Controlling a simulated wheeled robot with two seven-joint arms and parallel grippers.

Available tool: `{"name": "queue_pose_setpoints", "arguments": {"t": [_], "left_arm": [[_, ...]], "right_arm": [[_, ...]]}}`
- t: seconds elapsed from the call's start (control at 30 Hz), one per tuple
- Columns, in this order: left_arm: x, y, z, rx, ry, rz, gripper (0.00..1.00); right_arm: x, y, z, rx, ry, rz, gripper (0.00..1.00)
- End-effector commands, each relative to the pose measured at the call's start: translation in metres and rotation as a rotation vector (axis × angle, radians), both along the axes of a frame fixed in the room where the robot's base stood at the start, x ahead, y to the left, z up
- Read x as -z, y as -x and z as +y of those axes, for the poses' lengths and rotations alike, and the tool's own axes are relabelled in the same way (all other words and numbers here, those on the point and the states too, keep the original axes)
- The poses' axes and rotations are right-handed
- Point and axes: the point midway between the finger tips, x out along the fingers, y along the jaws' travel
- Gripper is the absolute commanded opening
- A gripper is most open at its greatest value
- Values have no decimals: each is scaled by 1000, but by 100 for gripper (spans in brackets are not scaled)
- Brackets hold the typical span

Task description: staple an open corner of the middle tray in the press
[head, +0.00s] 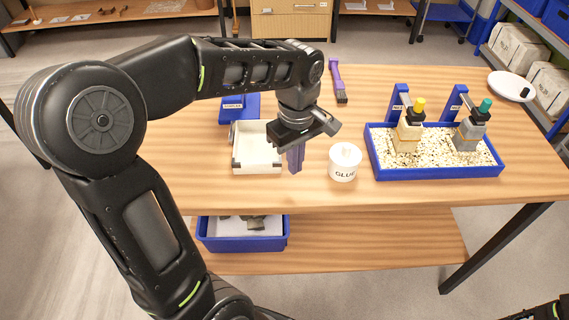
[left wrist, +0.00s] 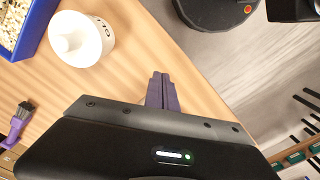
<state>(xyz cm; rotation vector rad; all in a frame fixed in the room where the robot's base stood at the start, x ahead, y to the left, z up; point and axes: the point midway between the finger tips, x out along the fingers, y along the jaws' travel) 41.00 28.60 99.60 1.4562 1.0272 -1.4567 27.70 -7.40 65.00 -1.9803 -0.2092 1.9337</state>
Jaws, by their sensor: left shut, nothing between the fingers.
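A cream tray (head: 257,169) with dark pieces at its corners lies on the table, left of centre. The blue press (head: 240,104), with a label on its front, stands just behind the tray and is partly hidden by my left arm. My left gripper (head: 296,158) points down at the tray's right side, and its purple fingers are shut with nothing between them. In the left wrist view the shut fingers (left wrist: 162,90) are over bare wood near the table edge. The tray's far right part is hidden behind my gripper. My right gripper does not show.
A white glue pot (head: 345,163) stands just right of my left gripper. A blue sand tray (head: 436,174) holds two bottles, yellow-topped and teal-topped. A purple brush (head: 337,82) lies behind. A blue bin (head: 243,244) is on the lower shelf. The front right tabletop is clear.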

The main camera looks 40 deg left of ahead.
Motion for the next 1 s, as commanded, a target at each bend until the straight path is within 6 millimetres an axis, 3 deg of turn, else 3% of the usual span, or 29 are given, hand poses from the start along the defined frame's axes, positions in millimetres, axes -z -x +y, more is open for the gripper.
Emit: {"name": "queue_pose_setpoints", "arguments": {"t": [0.27, 0.5, 1.0], "left_arm": [[53, 0, 2, -1, 0, 4, 0], [50, -11, 33, -2, 0, 1, 0], [52, -15, 44, -3, -1, 0, 0]], "right_arm": [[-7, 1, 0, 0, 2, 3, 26], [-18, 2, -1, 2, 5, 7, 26], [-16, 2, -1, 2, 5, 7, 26]]}}
